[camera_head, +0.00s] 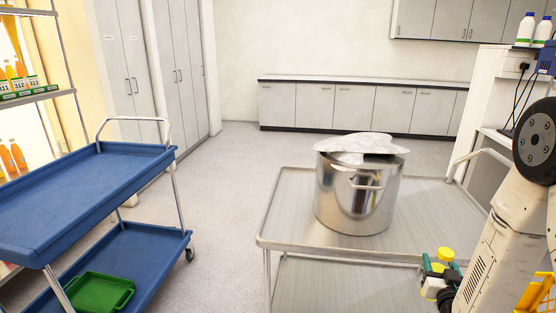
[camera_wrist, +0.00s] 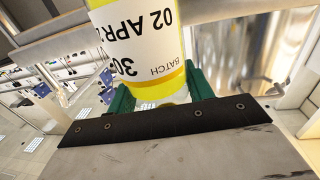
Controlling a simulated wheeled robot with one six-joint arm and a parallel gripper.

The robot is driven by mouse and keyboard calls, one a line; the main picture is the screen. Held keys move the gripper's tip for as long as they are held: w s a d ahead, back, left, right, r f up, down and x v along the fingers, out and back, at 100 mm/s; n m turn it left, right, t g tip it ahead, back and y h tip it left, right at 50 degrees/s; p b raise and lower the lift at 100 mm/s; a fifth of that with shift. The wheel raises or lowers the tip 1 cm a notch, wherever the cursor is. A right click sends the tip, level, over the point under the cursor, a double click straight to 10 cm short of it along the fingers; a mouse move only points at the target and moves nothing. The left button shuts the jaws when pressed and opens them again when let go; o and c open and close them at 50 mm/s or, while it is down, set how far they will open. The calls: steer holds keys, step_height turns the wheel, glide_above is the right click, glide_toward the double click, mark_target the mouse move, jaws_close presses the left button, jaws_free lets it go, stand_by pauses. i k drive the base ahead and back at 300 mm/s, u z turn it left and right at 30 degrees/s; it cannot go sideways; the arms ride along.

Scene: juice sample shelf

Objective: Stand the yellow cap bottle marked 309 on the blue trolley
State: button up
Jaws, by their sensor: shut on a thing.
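My gripper (camera_head: 441,267) is at the lower right of the head view, by the front right corner of the steel trolley. It is shut on a bottle with a yellow cap (camera_head: 446,254); its body is mostly hidden there. In the wrist view the bottle (camera_wrist: 137,45) sits between the green fingers of my gripper (camera_wrist: 160,92). Its white label reads "BATCH", "02 APR" and a number starting with 30; the last digit is cut off. The blue trolley (camera_head: 85,190) stands at the left, well apart from my gripper. Its top deck is empty.
A steel trolley (camera_head: 290,225) carries a large steel pot (camera_head: 345,205) with a crumpled clear bag on top. Open floor (camera_head: 225,210) lies between the trolleys. A green tray (camera_head: 98,292) is on the blue trolley's lower deck. A shelf (camera_head: 40,97) with orange bottles stands far left.

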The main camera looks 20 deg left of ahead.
mark_target(107, 183)
steer(key=u, duration=1.75)
steer(key=i, duration=1.3)
